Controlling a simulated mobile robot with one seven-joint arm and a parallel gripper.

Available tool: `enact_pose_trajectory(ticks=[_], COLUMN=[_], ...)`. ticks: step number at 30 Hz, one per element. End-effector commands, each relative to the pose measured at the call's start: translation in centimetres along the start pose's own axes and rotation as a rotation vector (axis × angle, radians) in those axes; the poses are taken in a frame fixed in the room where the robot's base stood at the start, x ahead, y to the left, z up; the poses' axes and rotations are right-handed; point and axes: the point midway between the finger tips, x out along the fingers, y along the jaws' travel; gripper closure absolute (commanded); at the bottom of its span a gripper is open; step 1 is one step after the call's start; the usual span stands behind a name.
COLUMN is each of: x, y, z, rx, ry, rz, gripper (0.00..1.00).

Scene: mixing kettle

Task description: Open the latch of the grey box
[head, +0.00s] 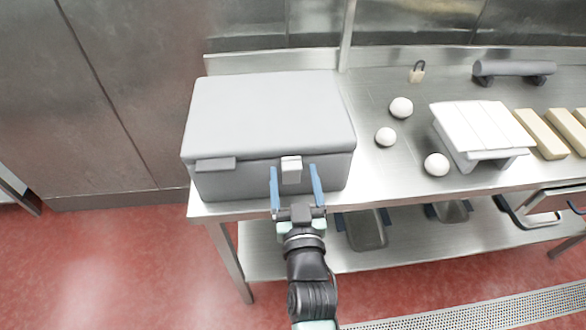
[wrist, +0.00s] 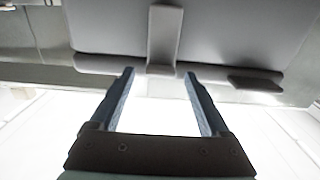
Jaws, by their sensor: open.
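The grey box (head: 270,115) stands closed on the left end of the steel table. Its pale latch (head: 291,169) is on the front face, right of the middle, and it also shows in the wrist view (wrist: 163,40). My gripper (head: 293,172) is open in front of the box, with one blue finger on each side of the latch. The fingers look apart from the latch. In the wrist view my gripper (wrist: 158,75) has an empty gap between its fingers, with the latch's end just beyond it. Whether the fingertips touch the box front, I cannot tell.
A dark grey tab (head: 215,164) sits at the box's front left. Right of the box are several white balls (head: 401,107), a white rack (head: 480,130), a small padlock (head: 417,72) and pale bars (head: 540,133). Metal trays (head: 365,230) are on the lower shelf (head: 290,262).

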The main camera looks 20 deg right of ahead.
Motion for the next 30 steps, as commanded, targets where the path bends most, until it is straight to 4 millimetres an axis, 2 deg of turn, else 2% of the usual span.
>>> enact_pose_trajectory(ticks=[6,15,28,30], x=[1.4,1.5,1.5,1.5], y=[-0.1,-0.1,-0.1,-0.1], z=[0.0,0.0,0.0,0.0], rx=[0.001,0.001,0.001,0.001], ry=[0.000,-0.001,-0.001,-0.001], rz=[-0.001,-0.001,-0.001,-0.001], gripper=[0.20,0.20,0.97,1.00])
